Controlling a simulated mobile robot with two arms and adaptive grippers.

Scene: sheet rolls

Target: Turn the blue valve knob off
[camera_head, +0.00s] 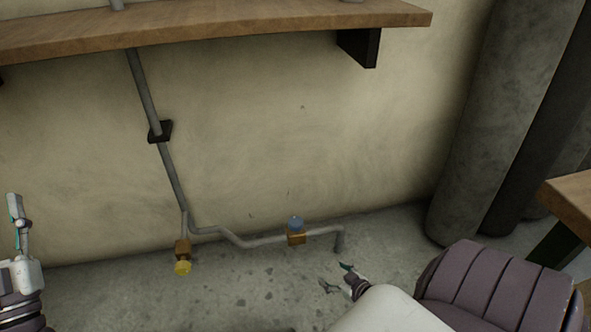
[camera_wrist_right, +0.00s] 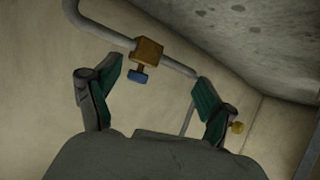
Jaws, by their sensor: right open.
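The blue valve knob (camera_head: 296,223) sits on top of a brass valve body (camera_head: 297,239) on a grey pipe low along the wall. In the right wrist view the blue knob (camera_wrist_right: 138,76) shows between the two fingers, nearer the left one, with the brass body (camera_wrist_right: 148,52) beyond it. My right gripper (camera_head: 338,277) is open and empty, in front of the valve and to its right, apart from the knob. Its fingers also frame the right wrist view (camera_wrist_right: 157,80). My left gripper (camera_head: 16,215) is at the far left, away from the valve; its finger opening is unclear.
A yellow knob (camera_head: 183,267) is on another pipe branch to the left. A wooden shelf (camera_head: 220,22) overhangs the pipes. Thick grey columns (camera_head: 505,110) and a wooden table corner (camera_head: 572,205) are at the right. The floor (camera_head: 250,290) before the valve looks clear.

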